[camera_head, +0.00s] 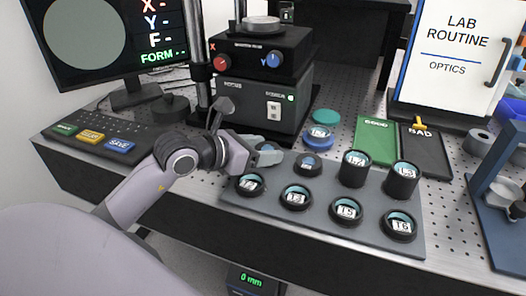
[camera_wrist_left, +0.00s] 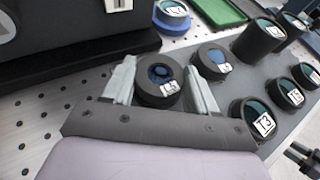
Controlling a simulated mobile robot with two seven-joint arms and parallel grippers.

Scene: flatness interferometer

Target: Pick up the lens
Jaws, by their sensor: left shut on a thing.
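My left gripper (camera_head: 262,153) is at the back left corner of the grey lens tray (camera_head: 330,222). It is shut on a lens in a round black mount; the lens (camera_wrist_left: 160,73) sits between both fingers in the left wrist view (camera_wrist_left: 164,88). Its white label is too blurred to read surely. In the head view the fingers partly hide this lens. I cannot tell whether it touches the tray. Another black-mounted lens (camera_head: 308,165) lies beside it on the tray. My right gripper is not in view.
Several labelled lenses stand in the tray's front row, with two taller black mounts (camera_head: 354,168) (camera_head: 401,180) behind. A black instrument (camera_head: 260,100) stands close behind my gripper. Green (camera_head: 377,140) and black (camera_head: 425,150) sorting trays lie at the back right. A blue stand (camera_head: 490,215) is at the right.

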